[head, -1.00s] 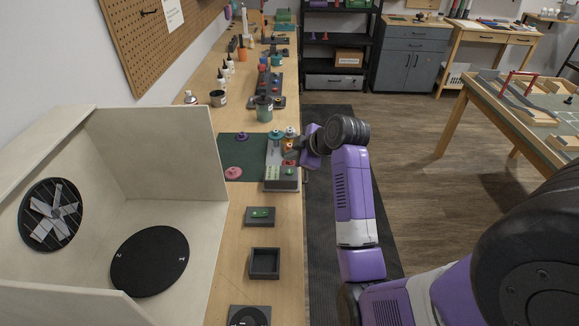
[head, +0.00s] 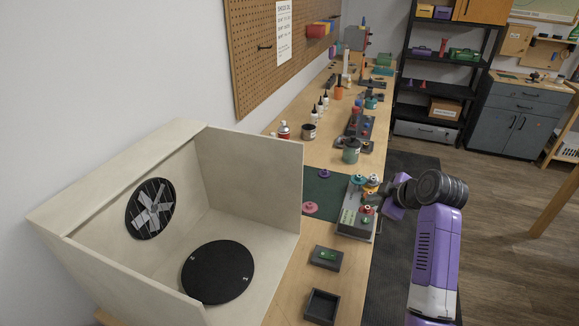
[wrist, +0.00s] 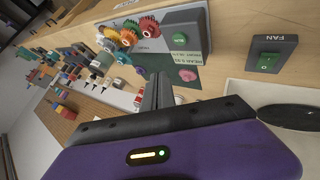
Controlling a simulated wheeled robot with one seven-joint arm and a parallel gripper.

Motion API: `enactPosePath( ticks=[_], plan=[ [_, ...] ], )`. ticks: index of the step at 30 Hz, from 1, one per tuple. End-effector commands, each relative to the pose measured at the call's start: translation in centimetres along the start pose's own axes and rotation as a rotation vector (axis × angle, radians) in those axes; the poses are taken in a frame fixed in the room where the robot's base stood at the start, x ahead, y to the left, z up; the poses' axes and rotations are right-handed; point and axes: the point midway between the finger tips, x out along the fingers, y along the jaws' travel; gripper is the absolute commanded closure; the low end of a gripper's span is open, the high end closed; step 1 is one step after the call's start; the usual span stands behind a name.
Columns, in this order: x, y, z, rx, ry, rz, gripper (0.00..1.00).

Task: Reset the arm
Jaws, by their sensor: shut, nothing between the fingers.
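My gripper (wrist: 158,92) is shut and empty in the wrist view, its fingers together in front of the gear station. In the head view my purple arm (head: 435,250) reaches up from the lower right, and its wrist end is beside the gear station (head: 356,208). The fingers are hidden or too small to tell there. The station, a grey block with several coloured gears (wrist: 130,35) on it, also shows in the wrist view.
A white booth (head: 250,180) with a black turntable (head: 218,272) stands at the left. A fan switch (head: 326,257) and an empty dark tray (head: 321,306) lie on the bench. Bottles (head: 320,105) and cups stand farther back. Open floor (head: 510,220) lies to the right.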

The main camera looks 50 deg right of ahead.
Motion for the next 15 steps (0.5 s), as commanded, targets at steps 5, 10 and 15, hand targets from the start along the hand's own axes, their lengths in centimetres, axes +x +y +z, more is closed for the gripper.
enactPosePath(
  ticks=[5,10,15],
  plan=[
    [0.0,0.0,0.0,0.003,0.0,0.0,1.0],
    [-0.1,1.8,-0.4,0.105,0.018,0.072,1.0],
    [-1.9,6.4,-1.6,0.267,0.089,0.288,1.0]
  ],
)
